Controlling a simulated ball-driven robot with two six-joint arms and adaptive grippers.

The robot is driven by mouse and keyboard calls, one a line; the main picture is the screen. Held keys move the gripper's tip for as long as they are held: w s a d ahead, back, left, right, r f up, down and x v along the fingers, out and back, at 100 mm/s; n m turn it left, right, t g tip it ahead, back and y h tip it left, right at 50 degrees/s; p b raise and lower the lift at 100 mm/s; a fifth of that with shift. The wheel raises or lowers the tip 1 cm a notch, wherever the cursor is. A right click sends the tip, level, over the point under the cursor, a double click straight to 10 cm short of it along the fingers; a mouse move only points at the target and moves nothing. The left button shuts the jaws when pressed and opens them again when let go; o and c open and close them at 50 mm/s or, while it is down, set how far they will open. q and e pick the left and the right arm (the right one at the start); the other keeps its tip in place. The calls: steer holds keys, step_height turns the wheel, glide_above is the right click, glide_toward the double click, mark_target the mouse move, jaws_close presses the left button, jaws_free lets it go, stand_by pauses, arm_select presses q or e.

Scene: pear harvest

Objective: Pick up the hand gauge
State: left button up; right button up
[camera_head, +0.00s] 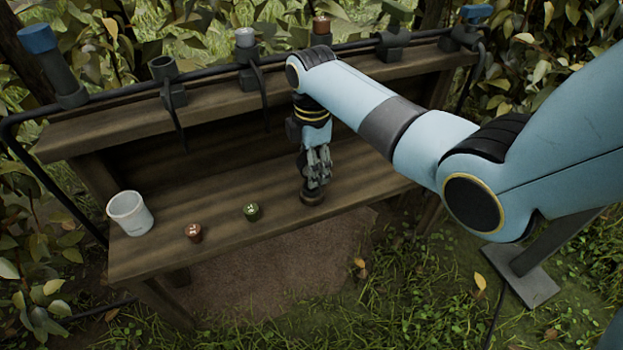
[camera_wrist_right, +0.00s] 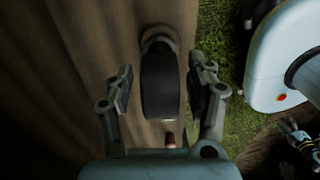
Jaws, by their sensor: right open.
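My right gripper (camera_head: 318,186) points down over the front of the wooden bench. In the right wrist view its two fingers (camera_wrist_right: 162,92) are apart, with a dark upright piece (camera_wrist_right: 160,85) between them, which looks like the hand gauge. A gap shows on either side of the piece. A small part that looks like my left gripper (camera_wrist_right: 296,136) shows at the right edge of the wrist view, too small to judge.
On the wooden bench (camera_head: 160,262) stand a white cup (camera_head: 131,213), a small red-brown piece (camera_head: 194,232) and a small green piece (camera_head: 252,211). A rear rail carries several holders, one with a blue-topped tube (camera_head: 40,42). Foliage surrounds the bench; grass lies in front.

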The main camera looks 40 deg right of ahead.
steer(key=shift+a+f, duration=0.1)
steer(key=shift+f, duration=0.5)
steer(key=shift+r, duration=0.1)
steer(key=shift+c, duration=0.7)
jaws_close()
arm_select(q)
steer(key=shift+w+d+f, duration=0.1)
steer(key=shift+w+f, duration=0.15)
